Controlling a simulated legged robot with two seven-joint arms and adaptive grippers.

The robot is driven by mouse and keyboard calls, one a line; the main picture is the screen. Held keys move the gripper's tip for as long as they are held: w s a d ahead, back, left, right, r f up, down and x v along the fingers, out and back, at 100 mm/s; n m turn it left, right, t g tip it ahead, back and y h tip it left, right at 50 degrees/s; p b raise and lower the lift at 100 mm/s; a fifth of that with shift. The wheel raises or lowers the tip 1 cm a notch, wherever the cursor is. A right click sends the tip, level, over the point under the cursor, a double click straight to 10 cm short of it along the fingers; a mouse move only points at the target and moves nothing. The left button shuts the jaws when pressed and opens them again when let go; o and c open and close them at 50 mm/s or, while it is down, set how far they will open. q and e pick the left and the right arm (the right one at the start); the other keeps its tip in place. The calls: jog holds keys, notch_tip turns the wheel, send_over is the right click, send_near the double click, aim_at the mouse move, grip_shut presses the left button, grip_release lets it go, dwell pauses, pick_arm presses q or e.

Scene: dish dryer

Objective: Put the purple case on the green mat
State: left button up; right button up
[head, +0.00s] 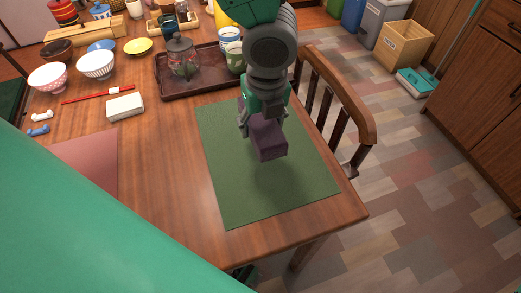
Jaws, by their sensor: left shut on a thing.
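The purple case (270,144) is a small box held in my left gripper (263,122). The gripper is shut on it from above, and the fingers cover part of its far end. The case appears over the green mat (230,194), with a soft shadow below it on the mat. I cannot tell exactly how far the case is above the mat. The mat lies flat at the right end of the wooden table. My right gripper is not in view.
A brown tray (171,94) with a teapot (181,58) and cups stands behind the mat. A white box (125,106), red chopsticks (90,95) and bowls are at the left. A pink mat (88,158) lies at left. A wooden chair (345,100) stands against the table's right edge.

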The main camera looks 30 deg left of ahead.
pick_arm(q)
notch_tip(320, 180, down, 3)
jog(key=shift+f+b, duration=0.2)
jog(key=shift+b, duration=0.35)
jog(key=f+b, duration=0.1)
jog(key=f, duration=0.1)
jog(key=d+f+b, duration=0.1)
jog(key=f, duration=0.1)
jog(key=shift+f, duration=0.15)
jog(key=shift+a+f, duration=0.1)
jog(key=shift+f, duration=0.3)
jog(key=shift+a, duration=0.25)
jog(key=o, duration=1.4)
jog(key=shift+o, duration=0.2)
jog(key=shift+d, duration=0.1)
jog(key=shift+d, duration=0.1)
